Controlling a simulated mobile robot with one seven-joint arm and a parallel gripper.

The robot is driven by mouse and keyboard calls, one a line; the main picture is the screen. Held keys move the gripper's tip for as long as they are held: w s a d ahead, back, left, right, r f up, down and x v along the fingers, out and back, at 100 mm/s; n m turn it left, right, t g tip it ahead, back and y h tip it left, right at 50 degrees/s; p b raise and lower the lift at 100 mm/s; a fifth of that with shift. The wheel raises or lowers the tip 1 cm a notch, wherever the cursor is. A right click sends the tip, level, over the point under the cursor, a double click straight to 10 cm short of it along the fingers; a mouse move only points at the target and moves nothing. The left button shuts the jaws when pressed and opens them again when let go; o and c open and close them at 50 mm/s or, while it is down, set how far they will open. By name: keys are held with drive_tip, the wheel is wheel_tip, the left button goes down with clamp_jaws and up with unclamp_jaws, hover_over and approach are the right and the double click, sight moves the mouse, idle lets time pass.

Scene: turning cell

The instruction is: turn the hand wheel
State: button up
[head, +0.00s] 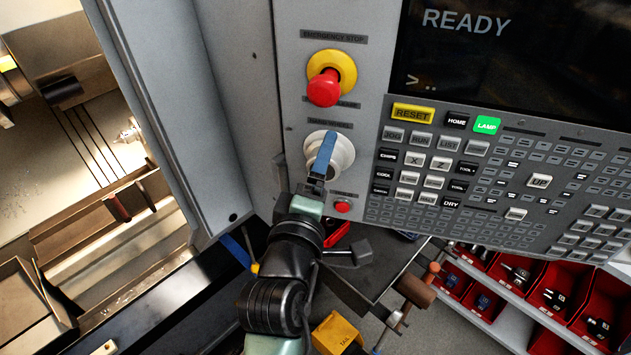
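The hand wheel (343,157) is a white round dial on the grey control panel, below the emergency stop and under a small dark label. My gripper (322,158) is in front of it, reaching up from below. A blue finger-like piece at my gripper's end lies across the left and middle of the wheel and hides part of its face. The gripper overlaps the wheel in this view; whether it touches it I cannot tell. Only one blue piece shows, so the gap between the fingers is hidden.
A red emergency stop button (323,88) on a yellow ring sits just above the wheel, and a small red button (343,207) just below. The keypad (480,185) and screen (510,60) are to the right. An open machine bay (80,170) is left; red bins (540,290) are lower right.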

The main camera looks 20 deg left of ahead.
drive_tip(key=s+d+b, duration=0.2)
drive_tip(key=s+b, duration=0.2)
drive_tip(key=s, duration=0.8)
drive_tip(key=shift+s+b, duration=0.3)
drive_tip(key=shift+r, duration=0.1)
drive_tip(key=w+d+r+m+t+b, duration=0.1)
drive_tip(key=w+d+r+m+t, duration=0.15)
drive_tip(key=r, duration=0.25)
drive_tip(key=w+d+r+m+t+h, duration=0.1)
drive_tip(key=d+r+m, duration=0.15)
drive_tip(key=r, duration=0.25)
drive_tip(key=w+d+r+m+t+b, duration=0.1)
drive_tip(key=r+m, duration=0.3)
drive_tip(key=r, duration=0.1)
drive_tip(key=s+d+r+m+t+h, duration=0.1)
drive_tip(key=d+r+m, duration=0.3)
drive_tip(key=r, duration=0.4)
drive_tip(key=s+d+r+m+t+h+b, duration=0.1)
drive_tip(key=s+d+r+m+t, duration=0.2)
drive_tip(key=r, duration=0.5)
drive_tip(key=shift+s+d+r+m+t, duration=0.2)
drive_tip(key=shift+d+r+m+t, duration=0.2)
drive_tip(key=shift+d+m+t, duration=0.5)
